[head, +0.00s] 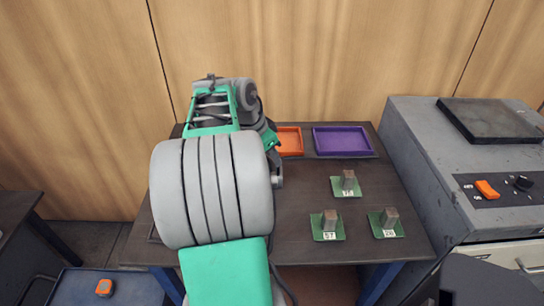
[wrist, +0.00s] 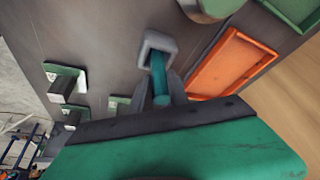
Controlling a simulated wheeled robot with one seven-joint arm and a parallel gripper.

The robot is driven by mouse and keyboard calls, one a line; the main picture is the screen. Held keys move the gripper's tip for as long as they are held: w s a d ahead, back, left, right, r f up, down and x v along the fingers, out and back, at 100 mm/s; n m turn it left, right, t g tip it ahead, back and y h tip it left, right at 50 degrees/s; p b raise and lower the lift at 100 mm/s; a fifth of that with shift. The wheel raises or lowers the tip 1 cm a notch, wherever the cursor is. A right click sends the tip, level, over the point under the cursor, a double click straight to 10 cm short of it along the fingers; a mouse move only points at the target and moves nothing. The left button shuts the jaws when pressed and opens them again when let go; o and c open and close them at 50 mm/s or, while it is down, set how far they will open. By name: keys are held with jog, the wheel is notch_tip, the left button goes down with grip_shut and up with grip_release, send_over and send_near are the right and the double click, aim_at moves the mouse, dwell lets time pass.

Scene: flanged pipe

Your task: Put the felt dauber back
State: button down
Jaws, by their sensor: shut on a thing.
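In the wrist view, my gripper (wrist: 162,94) is shut on a teal cylindrical handle, which I take to be the felt dauber (wrist: 160,80). The handle runs from between the grey fingertips up to a pale grey square piece (wrist: 157,42). I cannot tell whether that piece is a holder around the dauber's end or part of the dauber, nor whether it touches the table. In the head view, my arm hides both the gripper and the dauber.
An orange tray (head: 290,140) and a purple tray (head: 342,141) lie at the table's back. Metal blocks on numbered green pads (head: 347,187) (head: 327,227) (head: 386,223) stand on the right part. A grey machine (head: 440,165) stands right of the table. A green round object (wrist: 208,8) is near the gripper.

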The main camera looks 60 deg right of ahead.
jog(key=shift+f, duration=0.15)
jog(key=c, duration=1.3)
grip_release()
jog(key=shift+o, duration=0.2)
jog(key=shift+r, duration=0.4)
jog(key=p+v, duration=0.3)
jog(key=v, duration=0.8)
jog(key=w+a+f+n+t, duration=0.3)
jog(key=w+a+n, duration=0.7)
jog(key=a, duration=0.3)
jog(key=a+f+n+y, duration=0.1)
jog(key=a+n, duration=0.3)
jog(key=a, duration=0.5)
jog(key=a+f+n+t+y, duration=0.1)
jog(key=a+f+n, duration=0.3)
jog(key=a, duration=0.4)
jog(key=a+f+n+t+y, duration=0.1)
jog(key=a+f+n+y, duration=0.1)
jog(key=a+n, duration=0.4)
jog(key=a+f, duration=0.1)
jog(key=a, duration=0.2)
jog(key=shift+a+f, duration=0.15)
jog(key=shift+a, duration=0.15)
